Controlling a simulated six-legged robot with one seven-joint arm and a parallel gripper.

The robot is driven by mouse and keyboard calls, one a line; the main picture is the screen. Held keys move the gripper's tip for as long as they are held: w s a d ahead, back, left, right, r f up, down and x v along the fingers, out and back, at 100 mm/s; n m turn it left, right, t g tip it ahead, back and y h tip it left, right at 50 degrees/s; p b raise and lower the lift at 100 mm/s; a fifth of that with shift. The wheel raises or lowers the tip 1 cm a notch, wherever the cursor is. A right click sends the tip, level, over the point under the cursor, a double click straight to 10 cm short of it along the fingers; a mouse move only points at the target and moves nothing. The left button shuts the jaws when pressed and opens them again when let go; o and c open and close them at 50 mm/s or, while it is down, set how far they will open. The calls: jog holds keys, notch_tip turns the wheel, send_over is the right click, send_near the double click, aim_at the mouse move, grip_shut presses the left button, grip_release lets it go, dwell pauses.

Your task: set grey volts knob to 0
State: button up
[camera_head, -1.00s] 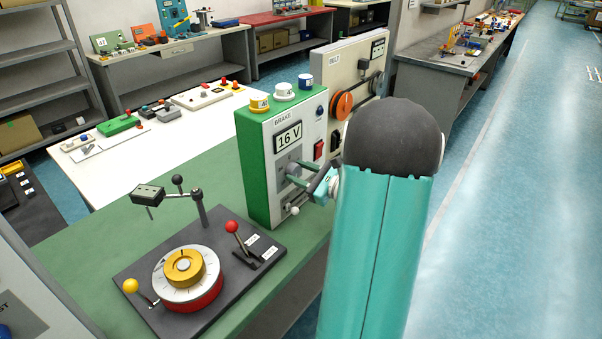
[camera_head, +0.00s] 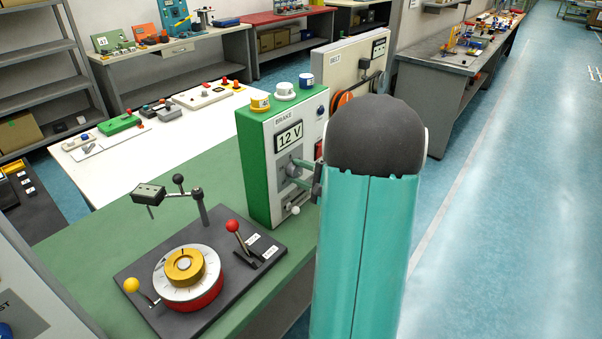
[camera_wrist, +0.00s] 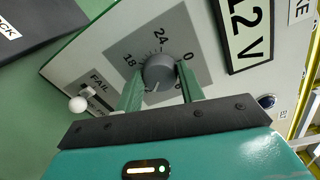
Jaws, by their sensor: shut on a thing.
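The grey volts knob (camera_wrist: 159,72) sits on a dark grey plate on the front of the brake box. Scale marks 0, 18 and 24 show around it in the wrist view. The green-sided brake box (camera_head: 257,175) stands on the bench, and its display (camera_head: 288,137) reads 12 V. The display also shows in part in the wrist view (camera_wrist: 248,35). My gripper (camera_wrist: 161,85) has its two green fingers on either side of the knob, shut on it. In the head view my arm hides part of the box's front.
A white-tipped fail lever (camera_wrist: 78,104) is left of my fingers. A red switch (camera_head: 319,150) is right of the knob. A dark base with a dial (camera_head: 186,273) and red-ball lever (camera_head: 232,226) stands in front on the green bench. The belt box (camera_head: 340,65) stands behind.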

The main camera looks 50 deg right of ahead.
jog(key=n, duration=0.7)
jog(key=shift+a+f, duration=0.1)
jog(key=shift+f, duration=0.05)
jog(key=n, duration=0.6)
jog(key=shift+f+h, duration=0.1)
jog(key=shift+h, duration=0.3)
jog(key=n+t, duration=0.1)
jog(key=n, duration=0.6)
jog(key=shift+f, duration=0.1)
jog(key=n, duration=0.4)
jog(key=shift+f+n, duration=0.1)
jog(key=shift+n, duration=0.3)
jog(key=shift+d+n, duration=0.2)
jog(key=shift+n, duration=1)
jog(key=o, duration=1)
jog(key=shift+c, duration=0.2)
